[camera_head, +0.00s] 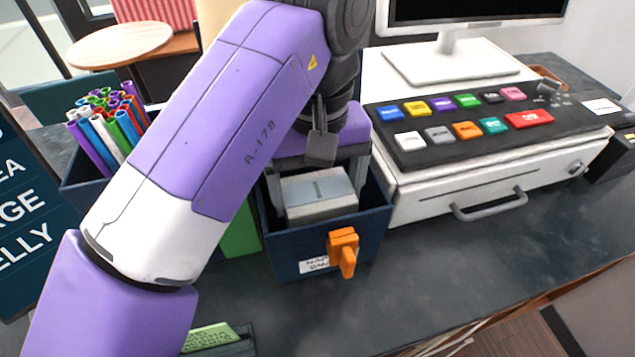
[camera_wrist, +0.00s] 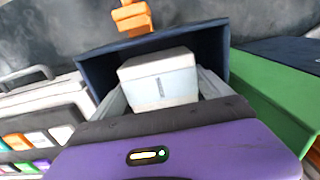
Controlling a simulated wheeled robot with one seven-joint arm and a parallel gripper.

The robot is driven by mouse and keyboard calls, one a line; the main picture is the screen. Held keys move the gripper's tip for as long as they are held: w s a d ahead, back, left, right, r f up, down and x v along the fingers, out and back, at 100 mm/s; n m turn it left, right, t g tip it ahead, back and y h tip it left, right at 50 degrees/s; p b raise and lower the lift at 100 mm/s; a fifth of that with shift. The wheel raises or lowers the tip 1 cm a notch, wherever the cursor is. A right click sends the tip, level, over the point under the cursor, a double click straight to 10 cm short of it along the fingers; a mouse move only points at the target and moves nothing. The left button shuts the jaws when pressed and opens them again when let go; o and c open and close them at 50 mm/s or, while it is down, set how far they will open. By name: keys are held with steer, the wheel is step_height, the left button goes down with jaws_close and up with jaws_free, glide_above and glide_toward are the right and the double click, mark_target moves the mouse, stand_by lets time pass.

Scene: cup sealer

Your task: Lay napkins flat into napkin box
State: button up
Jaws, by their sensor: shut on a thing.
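The napkin box (camera_head: 324,243) is a dark blue open bin with a white label and an orange clip on its front; it also shows in the wrist view (camera_wrist: 212,50). A white napkin stack (camera_head: 318,194) is inside the box mouth, level side up. In the wrist view the napkin stack (camera_wrist: 160,80) lies between the two grey fingers. My gripper (camera_head: 320,190) reaches down into the box from behind and is shut on the napkin stack. The underside of the stack and the box floor are hidden.
A cash register (camera_head: 490,190) with coloured keys stands right of the box. A straw holder (camera_head: 90,188) is at the left. A green item (camera_head: 240,235) stands just left of the box.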

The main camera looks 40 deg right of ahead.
steer(key=shift+f+b, duration=0.7)
steer(key=shift+f, duration=0.9)
steer(key=o, duration=1.4)
steer(key=shift+r+p, duration=3.5)
steer(key=shift+p, duration=0.4)
